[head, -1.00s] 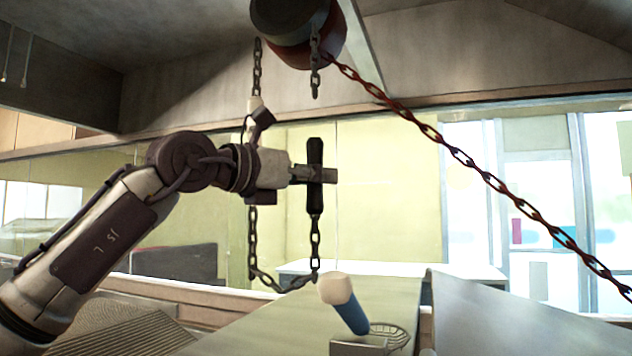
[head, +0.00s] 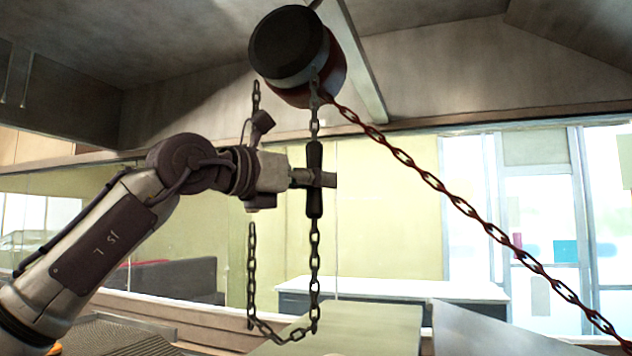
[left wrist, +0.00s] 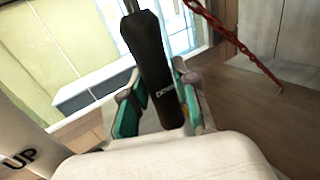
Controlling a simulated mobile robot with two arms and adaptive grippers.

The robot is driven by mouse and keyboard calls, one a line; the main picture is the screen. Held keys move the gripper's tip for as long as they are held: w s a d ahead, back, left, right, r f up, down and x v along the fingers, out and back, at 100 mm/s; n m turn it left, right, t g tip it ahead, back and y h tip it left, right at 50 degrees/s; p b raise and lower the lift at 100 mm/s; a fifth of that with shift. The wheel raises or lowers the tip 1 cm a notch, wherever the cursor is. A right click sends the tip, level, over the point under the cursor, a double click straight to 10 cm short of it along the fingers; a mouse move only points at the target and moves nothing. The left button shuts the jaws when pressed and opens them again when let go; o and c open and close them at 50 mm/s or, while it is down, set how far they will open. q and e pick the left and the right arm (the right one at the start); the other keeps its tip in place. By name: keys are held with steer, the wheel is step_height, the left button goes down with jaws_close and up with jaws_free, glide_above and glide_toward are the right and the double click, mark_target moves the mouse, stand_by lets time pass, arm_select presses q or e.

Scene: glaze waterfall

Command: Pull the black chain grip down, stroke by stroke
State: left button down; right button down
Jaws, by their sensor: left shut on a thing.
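The black chain grip (head: 314,206) is an upright black cylinder on the dark hanging chain (head: 314,262), below a drum. My left gripper (head: 318,179) comes in from the left and is shut around the grip near its middle. In the left wrist view the grip (left wrist: 157,70) stands between the teal-padded fingers of my left gripper (left wrist: 160,108); small white lettering shows on it. Chain runs up from the grip to the drum and down into a loop. My right gripper is not in view.
The dark drum with a red body (head: 290,50) hangs above the grip. A red chain (head: 440,185) slants from it down to the right. A white-topped counter (head: 390,289) stands behind. Open air surrounds the grip on its right.

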mark_target(307, 203)
arm_select(q)
step_height(307, 203, down, 4)
steer(key=shift+r+b, duration=0.2)
steer(key=shift+b, duration=1)
step_height(307, 203, up, 5)
steer(key=p, duration=0.4)
steer(key=shift+f, duration=0.3)
steer(key=c, duration=0.7)
jaws_free()
steer(key=shift+a, duration=0.1)
